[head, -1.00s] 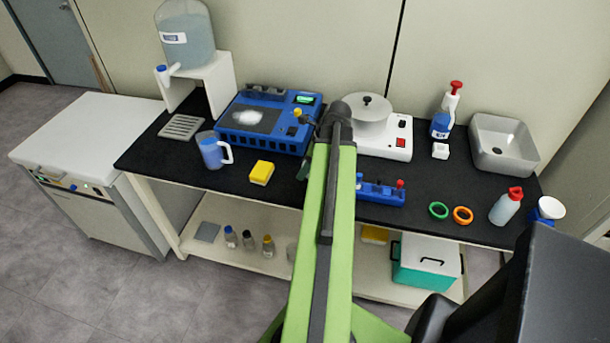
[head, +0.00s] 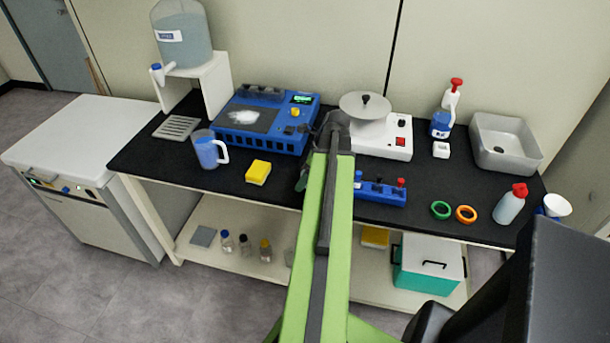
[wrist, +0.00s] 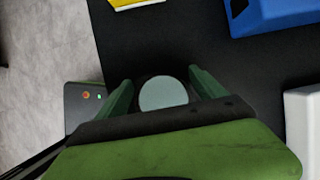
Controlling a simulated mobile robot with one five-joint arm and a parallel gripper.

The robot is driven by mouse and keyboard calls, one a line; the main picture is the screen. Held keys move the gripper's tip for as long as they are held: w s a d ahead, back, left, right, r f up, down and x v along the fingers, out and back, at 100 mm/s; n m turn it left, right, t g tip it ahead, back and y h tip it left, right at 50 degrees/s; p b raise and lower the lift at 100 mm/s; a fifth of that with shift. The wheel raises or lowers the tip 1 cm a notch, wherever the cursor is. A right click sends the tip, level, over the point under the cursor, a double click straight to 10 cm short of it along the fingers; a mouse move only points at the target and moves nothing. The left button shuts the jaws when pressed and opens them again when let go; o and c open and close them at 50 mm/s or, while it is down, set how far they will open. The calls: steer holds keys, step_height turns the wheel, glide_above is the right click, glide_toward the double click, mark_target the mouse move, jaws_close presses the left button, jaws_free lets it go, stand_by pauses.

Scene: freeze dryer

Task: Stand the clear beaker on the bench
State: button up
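In the wrist view, a pale grey-green round face (wrist: 163,94) sits between the two green fingers of my gripper (wrist: 163,86). It looks like the clear beaker seen end-on, and its clear wall is hard to make out. The fingers stand apart on either side of it, seemingly closed on it. The black bench top (wrist: 185,45) lies beneath. In the head view, my arm hides most of the gripper and what it holds. A green part of the gripper (head: 302,178) shows left of the arm, near the bench's front edge.
A yellow sponge (head: 257,172) and a blue-filled jug (head: 206,153) stand left of my gripper. The blue machine (head: 258,125) is behind. A blue block with knobs (head: 379,192) and a white stirrer-like device (head: 393,140) are right. Black bench shows between sponge and arm.

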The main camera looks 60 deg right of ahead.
steer(key=shift+r, duration=0.1)
steer(key=shift+r+p, duration=0.2)
steer(key=shift+p, duration=0.1)
steer(key=p+v, duration=1.1)
steer(key=v, duration=0.1)
steer(key=shift+r, duration=0.15)
